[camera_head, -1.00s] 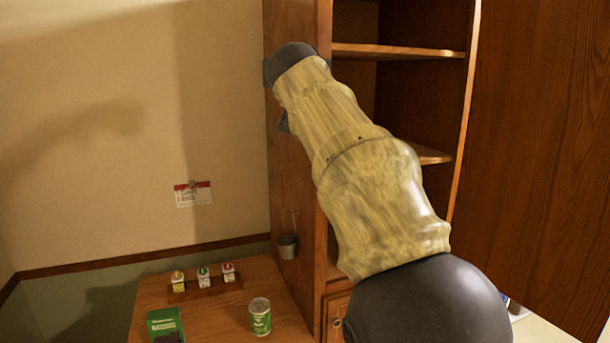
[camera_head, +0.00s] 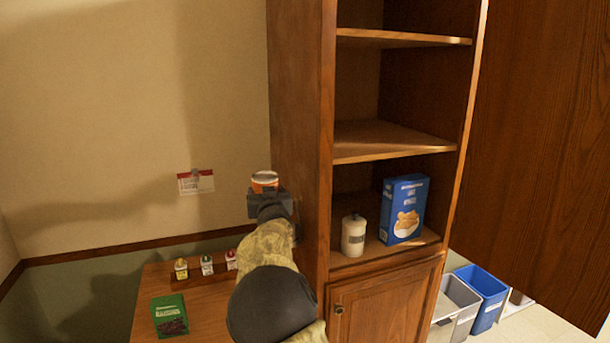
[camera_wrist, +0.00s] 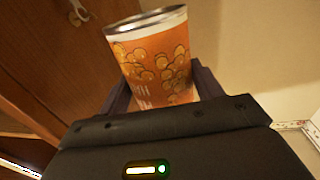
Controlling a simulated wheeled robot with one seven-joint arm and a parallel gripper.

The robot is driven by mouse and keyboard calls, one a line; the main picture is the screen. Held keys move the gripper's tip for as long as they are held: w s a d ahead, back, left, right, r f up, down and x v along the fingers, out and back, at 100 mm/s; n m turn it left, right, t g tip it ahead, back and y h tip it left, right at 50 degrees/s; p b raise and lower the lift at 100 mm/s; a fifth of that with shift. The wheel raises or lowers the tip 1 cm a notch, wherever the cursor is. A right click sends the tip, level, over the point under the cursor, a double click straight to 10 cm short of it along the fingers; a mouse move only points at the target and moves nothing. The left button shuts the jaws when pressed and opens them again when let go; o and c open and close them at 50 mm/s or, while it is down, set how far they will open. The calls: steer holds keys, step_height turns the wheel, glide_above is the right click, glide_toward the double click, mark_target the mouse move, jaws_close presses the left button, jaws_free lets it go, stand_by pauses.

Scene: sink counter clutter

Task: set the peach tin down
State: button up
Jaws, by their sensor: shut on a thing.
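The peach tin (camera_head: 265,177) is an orange can with a silver rim, held up in front of the tall cabinet's left side, well above the counter. In the wrist view the peach tin (camera_wrist: 153,58) shows its fruit label and fills the space between the fingers. My gripper (camera_head: 267,190) is shut on it; the dark fingers also show on both sides of the tin in the wrist view (camera_wrist: 160,88). My arm hides part of the counter below, where the green-labelled can stood in the earlier view.
A wooden counter (camera_head: 153,281) carries a green packet (camera_head: 169,315) and a rack with three small bottles (camera_head: 206,265). The open cabinet has a bare middle shelf (camera_head: 385,140); its lower shelf holds a white canister (camera_head: 354,235) and a blue box (camera_head: 404,209). Bins (camera_head: 486,296) stand on the floor.

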steer(key=s+d+f+h, duration=0.1)
steer(key=d+f, duration=0.2)
steer(key=f, duration=0.8)
steer(key=s+d+f+m, duration=0.1)
steer(key=d+f, duration=0.2)
steer(key=f, duration=0.7)
steer(key=s+d+f+h, duration=0.1)
steer(key=s+d+f, duration=0.15)
steer(key=f, duration=0.85)
steer(key=s+d+f+m+h+b, duration=0.1)
steer(key=s+d+f+h, duration=0.1)
steer(key=s+d+f, duration=1.2)
steer(key=s+d, duration=0.2)
steer(key=s, duration=0.1)
steer(key=shift+d+m, duration=0.2)
steer(key=shift+m, duration=0.1)
steer(key=shift+s+f, duration=0.1)
steer(key=shift+s+d+r, duration=0.15)
steer(key=shift+s+r, duration=0.2)
steer(key=shift+s, duration=0.35)
steer(key=shift+s+d+r, duration=0.2)
steer(key=shift+s+r, duration=0.1)
steer(key=shift+s, duration=0.35)
steer(key=shift+s+d+r, duration=0.15)
steer(key=shift+s+r, duration=0.2)
steer(key=shift+s, duration=0.35)
